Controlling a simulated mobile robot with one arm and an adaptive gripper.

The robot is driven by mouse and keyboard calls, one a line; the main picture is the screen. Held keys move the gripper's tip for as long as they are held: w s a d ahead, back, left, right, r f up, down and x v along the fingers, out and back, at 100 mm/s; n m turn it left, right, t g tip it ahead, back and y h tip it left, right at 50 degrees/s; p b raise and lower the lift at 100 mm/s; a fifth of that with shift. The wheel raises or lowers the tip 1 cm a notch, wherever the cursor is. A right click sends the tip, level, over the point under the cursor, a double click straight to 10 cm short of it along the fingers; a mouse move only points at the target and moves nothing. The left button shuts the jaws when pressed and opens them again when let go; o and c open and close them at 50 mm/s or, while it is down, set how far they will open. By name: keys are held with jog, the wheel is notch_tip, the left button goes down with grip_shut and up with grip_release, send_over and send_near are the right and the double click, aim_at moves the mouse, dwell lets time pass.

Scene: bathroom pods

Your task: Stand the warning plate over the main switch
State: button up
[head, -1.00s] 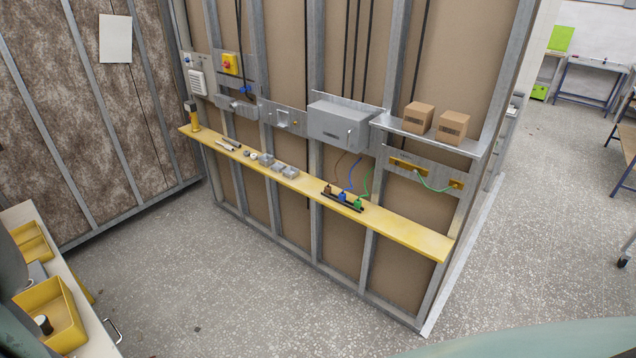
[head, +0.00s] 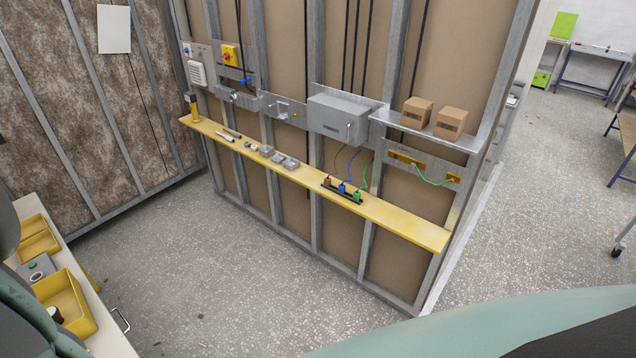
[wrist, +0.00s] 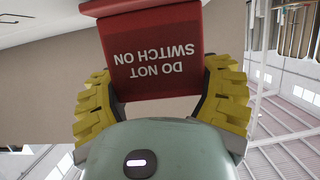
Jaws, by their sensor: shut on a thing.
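The red warning plate (wrist: 158,55) fills the upper middle of the wrist view, with white lettering "DO NOT SWITCH ON" upside down in the picture. My gripper (wrist: 162,90) is shut on it, its yellow ribbed fingers at the plate's left and right sides. The main switch (head: 230,57), a red knob on a yellow box, is on the wall frame at upper left in the head view. The plate and gripper are not in the head view, so I cannot tell their distance from the switch.
A yellow shelf (head: 400,225) runs along the wall below the switch, with small parts on it. A grey box (head: 335,118) and two cartons (head: 451,122) are farther right. A side bench with yellow trays (head: 68,300) stands at lower left. The floor (head: 230,270) between is clear.

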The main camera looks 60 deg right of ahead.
jog(key=shift+f, duration=0.2)
jog(key=o, duration=1.1)
jog(key=shift+r, duration=0.1)
jog(key=shift+r, duration=0.25)
jog(key=shift+w+d+f+b, duration=0.1)
jog(key=shift+d+f+b, duration=0.05)
jog(key=shift+d+b, duration=0.15)
jog(key=shift+b+v, duration=4.15)
jog(key=shift+v, duration=1.65)
